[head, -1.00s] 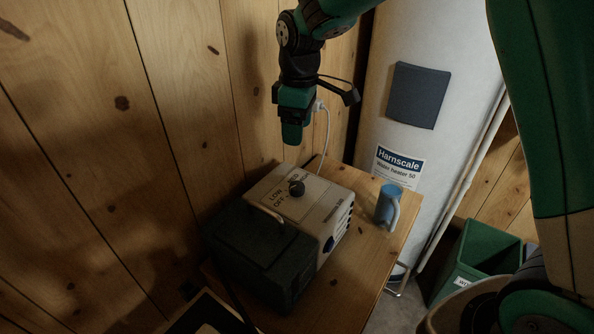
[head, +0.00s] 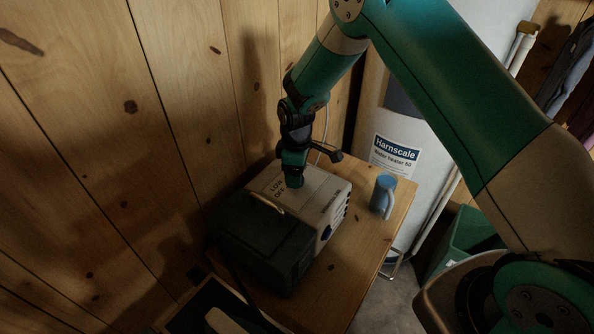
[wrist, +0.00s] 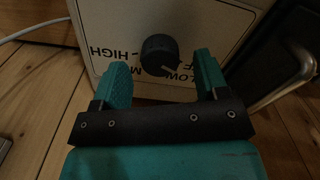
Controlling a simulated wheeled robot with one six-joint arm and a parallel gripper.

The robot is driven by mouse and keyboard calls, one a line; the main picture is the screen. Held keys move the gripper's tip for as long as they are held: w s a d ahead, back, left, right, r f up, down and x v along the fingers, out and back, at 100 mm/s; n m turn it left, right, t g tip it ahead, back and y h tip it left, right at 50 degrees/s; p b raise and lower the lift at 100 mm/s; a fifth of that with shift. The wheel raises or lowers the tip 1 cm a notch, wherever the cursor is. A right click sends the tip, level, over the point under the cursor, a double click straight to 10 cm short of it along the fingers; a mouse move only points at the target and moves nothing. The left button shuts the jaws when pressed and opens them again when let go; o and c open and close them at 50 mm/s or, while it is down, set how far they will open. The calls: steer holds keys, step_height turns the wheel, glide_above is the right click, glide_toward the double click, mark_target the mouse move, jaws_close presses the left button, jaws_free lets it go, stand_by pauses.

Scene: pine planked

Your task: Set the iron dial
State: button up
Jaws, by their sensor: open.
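The iron's dial (wrist: 158,54) is a round black knob on a cream panel (wrist: 110,22). Printed words around it include HIGH, LOW and a partly hidden M word; OFF is partly visible. A pale mark shows on the knob's near edge, but its exact setting is unclear. In the head view the cream unit (head: 325,205) stands on a wooden table, and my gripper (head: 293,182) is over its top, hiding the dial. In the wrist view my gripper (wrist: 162,66) is open, with one green finger on each side of the dial. I cannot tell whether they touch it.
A dark box-like part with a pale handle (head: 266,202) adjoins the unit. A plank wall (head: 190,110) rises close on the left. A white water heater (head: 397,150) and green bin (head: 470,235) are behind.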

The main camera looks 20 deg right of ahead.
steer(key=shift+f, duration=0.85)
steer(key=shift+c, duration=0.5)
steer(key=c, duration=0.8)
steer(key=shift+c, duration=0.2)
